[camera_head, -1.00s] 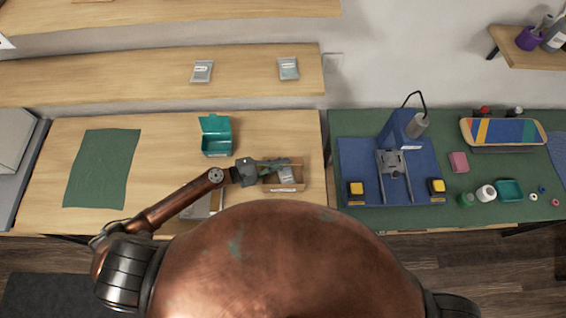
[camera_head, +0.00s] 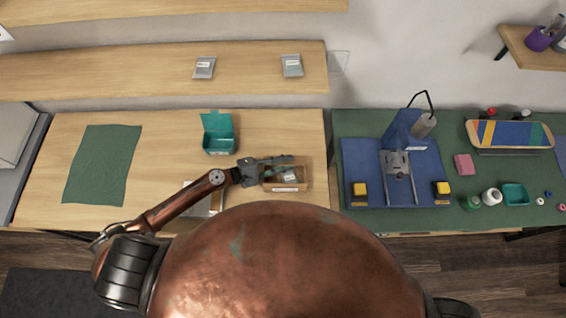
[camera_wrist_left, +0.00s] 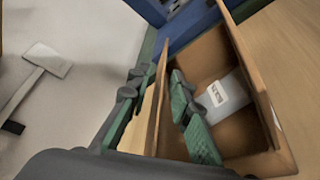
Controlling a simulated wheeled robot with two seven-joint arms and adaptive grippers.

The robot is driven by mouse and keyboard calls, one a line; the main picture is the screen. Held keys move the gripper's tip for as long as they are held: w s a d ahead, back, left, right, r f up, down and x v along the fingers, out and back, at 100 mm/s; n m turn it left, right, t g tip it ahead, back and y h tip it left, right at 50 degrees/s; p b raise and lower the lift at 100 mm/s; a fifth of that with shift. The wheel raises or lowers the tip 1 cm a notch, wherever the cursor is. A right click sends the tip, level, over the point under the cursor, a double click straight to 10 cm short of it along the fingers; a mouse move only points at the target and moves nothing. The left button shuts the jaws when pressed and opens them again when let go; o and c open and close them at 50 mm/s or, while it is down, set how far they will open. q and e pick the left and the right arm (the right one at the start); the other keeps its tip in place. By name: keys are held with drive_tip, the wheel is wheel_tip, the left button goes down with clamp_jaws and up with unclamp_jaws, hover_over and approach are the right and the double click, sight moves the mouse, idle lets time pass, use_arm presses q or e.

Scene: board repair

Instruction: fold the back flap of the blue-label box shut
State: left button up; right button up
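An open cardboard box (camera_head: 287,188) with a pale label on its front stands near the table's front edge; the label's colour is too small to tell. A grey packet with a white label (camera_wrist_left: 222,97) lies inside it, clear in the left wrist view. My left gripper (camera_head: 278,164) is over the back part of the box. In the left wrist view its green-padded fingers (camera_wrist_left: 160,108) are apart, one on each side of an upright cardboard panel (camera_wrist_left: 158,95), with gaps visible. Another cardboard panel (camera_wrist_left: 252,65) stands on the box's other side. My right gripper is not in view.
A teal open-lidded box (camera_head: 219,142) stands behind and left of the cardboard box. Another container (camera_head: 205,205) is partly hidden under my left arm. A green mat (camera_head: 103,165) lies at left. A blue work mat with a fixture (camera_head: 397,165) is at right.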

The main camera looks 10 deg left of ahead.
use_arm(q)
drive_tip(key=v, duration=1.2)
drive_tip(key=shift+c, duration=0.6)
